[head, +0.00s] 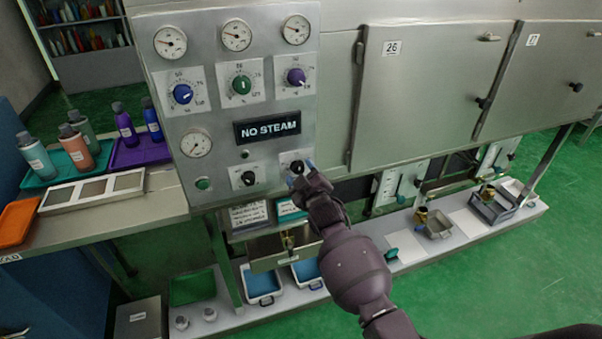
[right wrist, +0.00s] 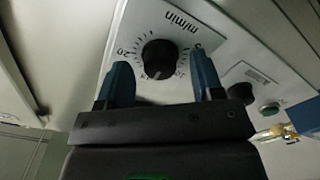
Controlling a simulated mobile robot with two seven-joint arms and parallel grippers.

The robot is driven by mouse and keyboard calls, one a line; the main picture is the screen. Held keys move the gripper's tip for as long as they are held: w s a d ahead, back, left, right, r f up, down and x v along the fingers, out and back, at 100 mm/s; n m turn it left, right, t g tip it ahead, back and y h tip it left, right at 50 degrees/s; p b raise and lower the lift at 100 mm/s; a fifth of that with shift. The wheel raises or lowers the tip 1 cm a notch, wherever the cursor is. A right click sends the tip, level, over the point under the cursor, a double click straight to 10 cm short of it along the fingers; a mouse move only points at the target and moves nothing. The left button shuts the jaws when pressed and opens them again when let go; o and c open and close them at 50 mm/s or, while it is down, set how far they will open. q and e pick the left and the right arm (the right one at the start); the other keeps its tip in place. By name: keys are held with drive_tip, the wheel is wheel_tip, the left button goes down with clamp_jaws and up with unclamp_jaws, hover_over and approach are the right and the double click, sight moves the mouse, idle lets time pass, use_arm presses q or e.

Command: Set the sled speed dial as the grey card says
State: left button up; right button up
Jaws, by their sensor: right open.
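The sled speed dial is a black round knob (right wrist: 160,58) on a white plate marked "m/min", with 20 readable on its scale, in the right wrist view. In the head view the knob (head: 297,166) sits low on the steel panel, partly behind my right gripper. My right gripper (head: 301,173) is open, its blue fingers (right wrist: 205,75) on either side of the knob; I cannot tell if they touch it. A pale printed card (head: 248,215) hangs below the panel; its print is too small to read, and I cannot tell if it is the grey card. My left gripper is not in view.
A second black knob (head: 249,178) is just left of the dial. Above are a "NO STEAM" display (head: 267,127), blue (head: 182,94), green (head: 241,85) and purple (head: 296,76) knobs, and several gauges. A steel bench (head: 165,205) with bottles stands left.

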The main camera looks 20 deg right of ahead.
drive_tip(key=s, duration=1)
drive_tip(key=shift+d, duration=0.15)
drive_tip(key=shift+s, duration=0.1)
drive_tip(key=s+d+f+m+g, duration=0.2)
drive_tip(key=s+f, duration=0.3)
drive_tip(key=s, duration=0.3)
drive_tip(key=s+d+f+m+g, duration=0.2)
drive_tip(key=s+f, duration=0.3)
drive_tip(key=s, duration=0.4)
drive_tip(key=s+d+f+m+g, duration=0.2)
drive_tip(key=s+d+f+m, duration=0.1)
drive_tip(key=s, duration=0.6)
drive_tip(key=shift+s+f+h, duration=0.2)
drive_tip(key=shift+f+h, duration=0.2)
drive_tip(key=shift+f, duration=0.5)
